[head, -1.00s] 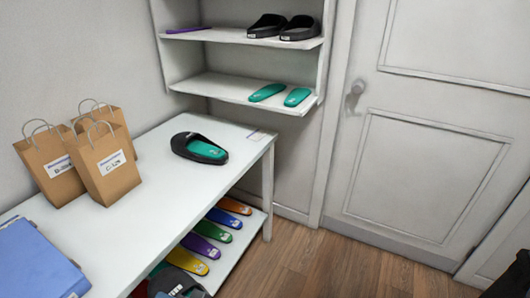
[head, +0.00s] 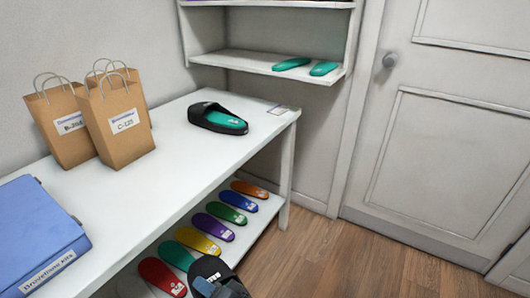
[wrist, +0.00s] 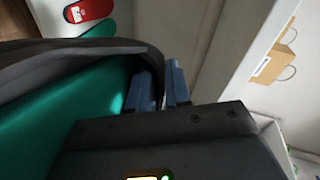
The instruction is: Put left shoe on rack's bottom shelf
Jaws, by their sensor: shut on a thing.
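A black slide shoe with a teal insole (head: 222,118) lies on the white table top near its far end. My gripper (wrist: 160,82) is shut on a second black shoe (wrist: 90,52), its blue fingers at the shoe's rim. That shoe's teal inside (wrist: 75,115) fills the left of the wrist view. In the head view the held shoe (head: 208,266) shows at the bottom edge, in front of the under-table shelf (head: 262,212); its lower part is cut off. The wall rack's lower shelf (head: 250,62) holds two teal insoles (head: 308,67) towards its right end.
Several coloured insoles, including a red one (head: 162,277), lie in a row on the under-table shelf. Paper bags (head: 122,130) and a blue binder (head: 40,235) stand on the table's left. A white door (head: 450,150) is at the right. The wooden floor (head: 350,265) in front is clear.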

